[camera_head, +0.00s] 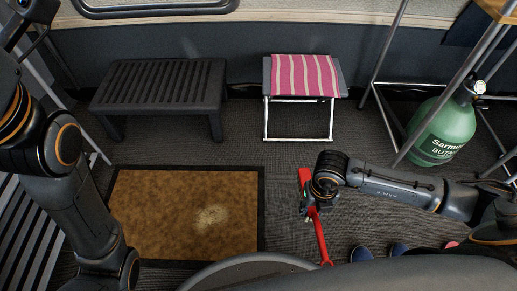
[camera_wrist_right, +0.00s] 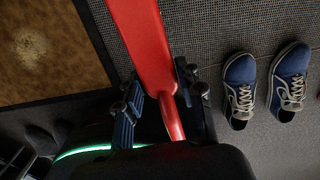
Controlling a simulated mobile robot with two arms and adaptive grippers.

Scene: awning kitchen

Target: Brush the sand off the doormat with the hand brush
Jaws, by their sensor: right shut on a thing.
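The brown doormat (camera_head: 160,215) with a black border lies flat on the grey floor at the lower left of the head view. A pale patch of sand (camera_head: 211,217) lies on it, right of its middle; the patch also shows at the upper left of the wrist view (camera_wrist_right: 27,42). The red hand brush (camera_head: 320,240) is in my right gripper (camera_head: 312,208), just right of the mat. In the wrist view the brush (camera_wrist_right: 143,40) runs between the fingers of my right gripper (camera_wrist_right: 160,105). Its bristles are hidden. My left arm shows at the left; its gripper is out of view.
A dark slatted bench (camera_head: 160,88) and a folding stool with a pink striped cloth (camera_head: 304,75) stand behind the mat. A green gas bottle (camera_head: 440,130) stands at the right among metal legs. Blue shoes (camera_wrist_right: 239,85) lie on the floor right of the brush.

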